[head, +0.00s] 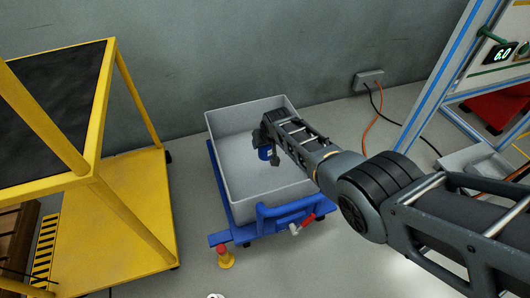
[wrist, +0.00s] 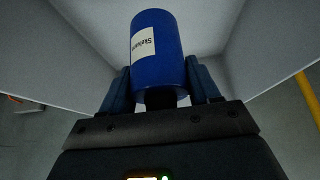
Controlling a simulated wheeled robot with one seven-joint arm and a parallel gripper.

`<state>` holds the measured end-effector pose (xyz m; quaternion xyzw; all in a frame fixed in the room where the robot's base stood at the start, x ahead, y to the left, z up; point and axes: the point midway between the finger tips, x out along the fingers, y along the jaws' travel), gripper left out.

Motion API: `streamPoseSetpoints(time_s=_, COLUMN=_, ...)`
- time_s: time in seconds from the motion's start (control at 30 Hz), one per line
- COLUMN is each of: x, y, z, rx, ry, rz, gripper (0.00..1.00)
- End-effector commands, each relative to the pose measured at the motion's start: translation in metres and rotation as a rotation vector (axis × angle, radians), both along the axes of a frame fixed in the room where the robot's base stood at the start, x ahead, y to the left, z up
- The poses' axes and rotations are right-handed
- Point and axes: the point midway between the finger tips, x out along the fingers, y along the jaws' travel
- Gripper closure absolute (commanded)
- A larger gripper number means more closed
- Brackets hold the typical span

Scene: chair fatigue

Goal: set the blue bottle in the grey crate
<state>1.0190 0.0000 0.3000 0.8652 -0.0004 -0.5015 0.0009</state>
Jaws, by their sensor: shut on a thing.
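The blue bottle (wrist: 160,48) fills the middle of the wrist view, with a white label on its side. My gripper (wrist: 162,88) is shut on it, one finger on each side. The crate's walls (wrist: 240,25) rise around the bottle in the wrist view. I cannot tell whether the bottle touches the crate's floor.
The crate sits on a blue wheeled frame (head: 285,213) with a red-handled part at its front. A yellow cart (head: 130,215) stands at the left. A wall socket with cables (head: 369,78) is behind, and a blue-edged stand (head: 440,75) is at the right.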

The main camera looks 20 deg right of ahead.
Motion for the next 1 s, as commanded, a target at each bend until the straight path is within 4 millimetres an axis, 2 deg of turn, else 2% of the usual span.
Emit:
streamPoseSetpoints(time_s=0.3, x=0.001, y=0.000, z=-0.037, rx=0.001, ry=-0.002, rz=0.001, gripper=0.96)
streamPoseSetpoints(time_s=0.6, x=0.001, y=0.000, z=-0.037, rx=0.001, ry=-0.002, rz=0.001, gripper=0.96)
streamPoseSetpoints(time_s=1.0, x=0.000, y=0.001, z=-0.046, rx=0.001, ry=0.000, rz=0.000, gripper=0.96)
